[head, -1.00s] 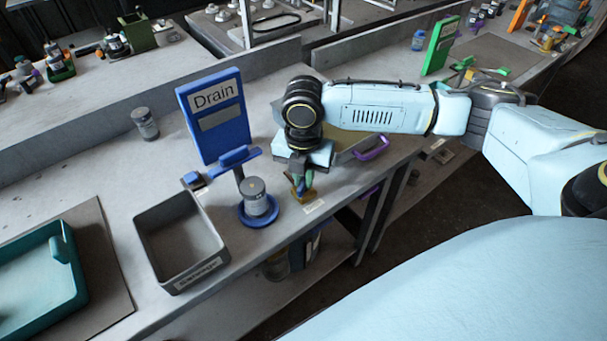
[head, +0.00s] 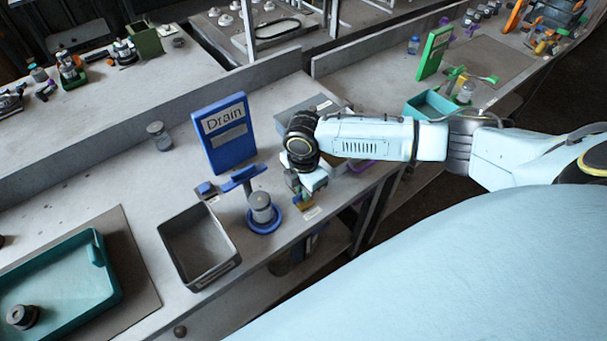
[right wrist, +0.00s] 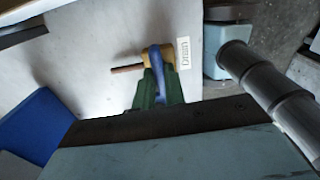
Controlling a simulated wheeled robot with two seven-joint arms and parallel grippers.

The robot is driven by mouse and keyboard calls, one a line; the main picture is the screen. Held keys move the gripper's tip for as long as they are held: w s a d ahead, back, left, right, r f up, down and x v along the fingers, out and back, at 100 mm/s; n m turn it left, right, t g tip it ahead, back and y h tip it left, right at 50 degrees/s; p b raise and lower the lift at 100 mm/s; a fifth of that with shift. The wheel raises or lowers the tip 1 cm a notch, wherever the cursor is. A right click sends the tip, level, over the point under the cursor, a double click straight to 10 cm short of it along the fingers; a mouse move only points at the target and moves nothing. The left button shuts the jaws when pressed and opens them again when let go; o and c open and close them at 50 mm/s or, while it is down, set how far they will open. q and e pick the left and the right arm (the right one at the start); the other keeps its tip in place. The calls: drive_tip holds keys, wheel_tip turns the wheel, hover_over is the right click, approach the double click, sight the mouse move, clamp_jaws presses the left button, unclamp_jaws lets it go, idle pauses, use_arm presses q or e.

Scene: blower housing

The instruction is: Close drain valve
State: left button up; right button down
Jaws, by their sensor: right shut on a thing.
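The drain valve (head: 306,203) is a small brass body at the front edge of the bench, right of the blue drain stand. In the right wrist view the brass valve (right wrist: 168,53) has a blue lever (right wrist: 155,60) across it and a copper-coloured stub to its left. My right gripper (head: 297,189) is above the valve. In the right wrist view its green fingers (right wrist: 157,88) are shut on the blue lever, hiding part of it. The lever's exact angle is hard to judge in the head view. My left gripper is not in view.
A blue "Drain" sign (head: 228,145) stands behind a grey canister (head: 260,207) on a blue round base. An open grey bin (head: 190,282) and a teal tray (head: 108,262) are to the left. A purple handle (head: 361,166) is close to my right arm.

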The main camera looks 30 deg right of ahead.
drive_tip(key=shift+m, duration=0.3)
drive_tip(key=c, duration=1.5)
unclamp_jaws()
drive_tip(key=shift+o, duration=0.2)
drive_tip(key=shift+r, duration=0.15)
wheel_tip(320, 180, up, 13)
drive_tip(key=shift+r, duration=0.1)
